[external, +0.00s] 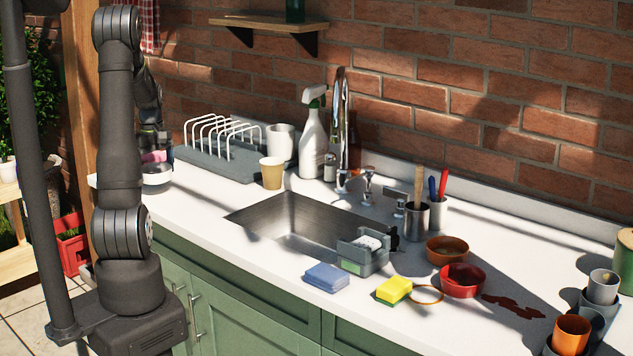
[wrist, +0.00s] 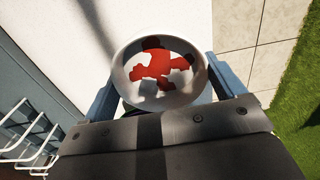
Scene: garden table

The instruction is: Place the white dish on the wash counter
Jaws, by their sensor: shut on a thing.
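The white dish (wrist: 190,97) is a round, shallow bowl with a large red stain inside, seen in the wrist view. My gripper (wrist: 160,85) is shut on it, with one blue-grey finger on each side. In the external view, a pale bowl (external: 157,180), probably this dish, shows at the left end of the white wash counter (external: 200,200), partly behind my arm. I cannot tell whether it touches the counter. My gripper is mostly hidden there.
A grey drying rack (external: 220,158) stands right of the bowl, with a tan cup (external: 272,172) and spray bottle (external: 312,140) nearby. The sink (external: 295,215) is mid-counter. Sponges, bowls and cups crowd the right side. Tiled floor (wrist: 240,25) and grass (wrist: 297,100) lie beyond the counter edge.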

